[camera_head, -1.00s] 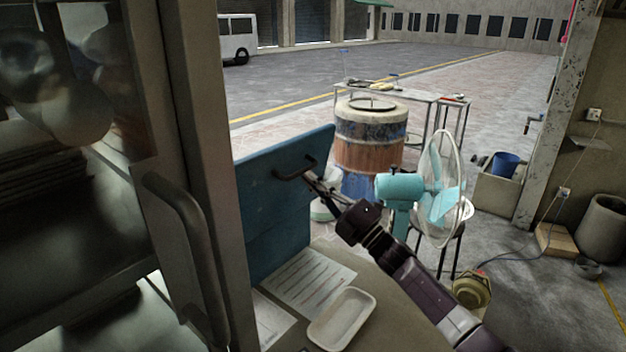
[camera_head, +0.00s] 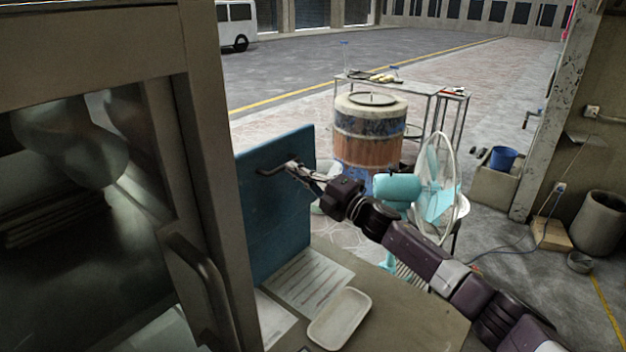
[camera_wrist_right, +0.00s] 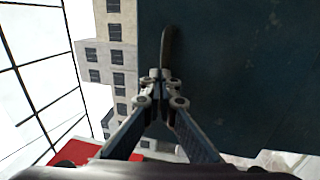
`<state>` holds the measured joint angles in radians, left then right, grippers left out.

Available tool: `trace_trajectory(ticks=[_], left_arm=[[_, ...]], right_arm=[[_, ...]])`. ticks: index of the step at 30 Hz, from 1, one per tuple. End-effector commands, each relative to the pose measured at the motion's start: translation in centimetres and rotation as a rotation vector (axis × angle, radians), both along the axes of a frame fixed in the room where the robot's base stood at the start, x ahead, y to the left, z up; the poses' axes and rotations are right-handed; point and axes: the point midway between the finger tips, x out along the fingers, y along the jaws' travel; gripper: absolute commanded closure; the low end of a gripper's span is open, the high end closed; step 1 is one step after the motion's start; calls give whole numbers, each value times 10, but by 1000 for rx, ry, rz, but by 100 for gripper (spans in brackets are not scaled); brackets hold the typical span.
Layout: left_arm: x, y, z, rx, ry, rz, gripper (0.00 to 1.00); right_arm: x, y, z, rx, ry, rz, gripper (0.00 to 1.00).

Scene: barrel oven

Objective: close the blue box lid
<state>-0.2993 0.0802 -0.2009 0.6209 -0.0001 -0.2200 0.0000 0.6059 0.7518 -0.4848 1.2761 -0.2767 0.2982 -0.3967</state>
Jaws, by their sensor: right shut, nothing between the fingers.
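The blue lid (camera_head: 275,215) stands upright behind the cabinet frame in the head view, with a dark handle (camera_head: 272,169) near its top. It also fills the right of the right wrist view as a dark panel (camera_wrist_right: 240,65). My right gripper (camera_head: 297,168) is shut with its fingertips at the handle, which shows just beyond the tips in the wrist view (camera_wrist_right: 170,45). I cannot tell whether the tips touch it. The box below the lid is mostly hidden by the cabinet. My left gripper is not in view.
A cabinet with a glass door and handle (camera_head: 205,285) fills the left. A white tray (camera_head: 340,318) and paper sheets (camera_head: 308,281) lie on the table (camera_head: 405,318). A teal fan (camera_head: 398,188) and a barrel oven (camera_head: 370,130) stand beyond my right arm.

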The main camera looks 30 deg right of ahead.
Motion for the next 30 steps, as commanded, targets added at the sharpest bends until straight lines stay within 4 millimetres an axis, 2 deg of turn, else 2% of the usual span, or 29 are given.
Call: trace_trajectory(ticks=[1, 10, 17, 23, 30], left_arm=[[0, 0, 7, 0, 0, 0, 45], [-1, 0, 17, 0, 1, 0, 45], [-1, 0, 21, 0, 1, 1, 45], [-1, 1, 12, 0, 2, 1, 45], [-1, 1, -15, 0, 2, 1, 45]], right_arm=[[8, 6, 3, 5, 3, 2, 100], [44, 21, 12, 6, 1, 2, 100], [70, 31, 17, -55, 113, 0, 100], [92, 42, 10, -48, 122, 2, 100], [117, 53, 3, -50, 121, 2, 100]])
